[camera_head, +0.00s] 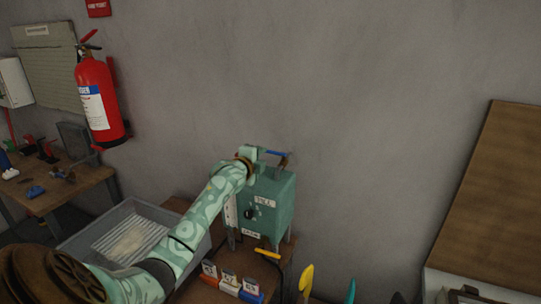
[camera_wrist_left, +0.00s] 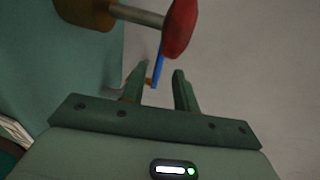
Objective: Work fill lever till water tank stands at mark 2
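The green water tank (camera_head: 275,190) stands against the wall in the head view, with a "FILL" label, a black knob (camera_head: 249,213) and a pale gauge strip (camera_head: 231,210) on its left. The water level is too small to read. A blue bar (camera_head: 276,153) shows at the tank's top. My left gripper (camera_head: 262,153) is there. In the left wrist view my left gripper (camera_wrist_left: 159,90) is open, its fingers apart. A blue bar (camera_wrist_left: 159,64) appears between them; contact cannot be told. A red knob (camera_wrist_left: 181,27) on a metal rod is above the fingers.
A grey bin (camera_head: 100,219) with a ribbed inside sits left of the tank. Small coloured labelled blocks (camera_head: 229,284) stand in front. A red fire extinguisher (camera_head: 99,100) hangs on the wall. A brown-topped surface (camera_head: 495,190) is at the right.

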